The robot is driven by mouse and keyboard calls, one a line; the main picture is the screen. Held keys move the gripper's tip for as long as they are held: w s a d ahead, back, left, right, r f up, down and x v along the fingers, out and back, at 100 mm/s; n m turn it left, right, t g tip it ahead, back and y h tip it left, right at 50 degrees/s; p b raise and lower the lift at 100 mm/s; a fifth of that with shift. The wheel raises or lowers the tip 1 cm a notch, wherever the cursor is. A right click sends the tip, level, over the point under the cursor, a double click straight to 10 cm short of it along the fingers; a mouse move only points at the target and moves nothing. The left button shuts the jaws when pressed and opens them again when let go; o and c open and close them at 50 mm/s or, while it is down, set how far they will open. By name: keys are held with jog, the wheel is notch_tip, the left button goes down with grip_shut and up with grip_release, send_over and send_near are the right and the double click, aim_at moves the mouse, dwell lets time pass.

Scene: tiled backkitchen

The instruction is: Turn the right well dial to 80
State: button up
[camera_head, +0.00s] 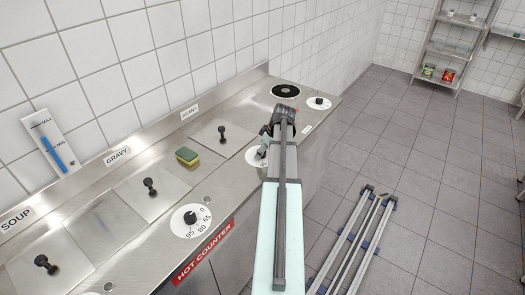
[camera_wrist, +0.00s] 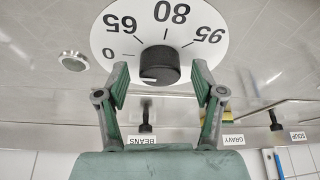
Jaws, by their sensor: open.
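The right well dial, a white disc with a black knob, is at the top of the wrist view (camera_wrist: 122,42), seen upside down. It reads 0, 65, 80 and 95. Its black knob (camera_wrist: 159,62) sits between the tips of my gripper (camera_wrist: 160,76), with a finger apart on each side. My gripper is open. A small pale mark shows on the knob's lower edge; I cannot tell which number the knob points to. In the head view my gripper (camera_head: 266,135) is over this dial (camera_head: 252,156), and my arm hides most of it.
The left dial (camera_head: 191,220) is nearer on the steel counter (camera_head: 225,190). Lids with black knobs (camera_head: 222,130) line the wall side, and a sponge (camera_head: 187,156) lies between them. A hotplate (camera_head: 285,91) and another dial (camera_head: 319,102) are beyond. Floor is right of the counter.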

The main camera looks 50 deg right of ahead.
jog(key=c, duration=1.1)
jog(key=shift+c, duration=0.2)
jog(key=shift+f+m+b, duration=0.1)
jog(key=shift+m+b, duration=0.2)
jog(key=m+b, duration=0.1)
jog(key=m+h, duration=0.1)
jog(key=shift+a+m+b, duration=0.2)
jog(key=shift+m+b, duration=0.1)
jog(key=shift+b, duration=0.1)
jog(key=m+h+b, duration=0.1)
jog(key=m, duration=0.1)
jog(key=m+g+h, duration=0.1)
jog(key=m, duration=0.2)
jog(key=shift+a+b, duration=0.1)
jog(key=shift+b, duration=0.3)
jog(key=m+g+h, duration=0.1)
jog(key=m, duration=0.4)
jog(key=shift+w+b, duration=0.15)
jog(key=shift+b, duration=0.2)
jog(key=m, duration=0.2)
jog(key=m+g+h, duration=0.1)
jog(key=m, duration=0.1)
jog(key=shift+m+g+b, duration=0.3)
jog(key=shift+b, duration=0.1)
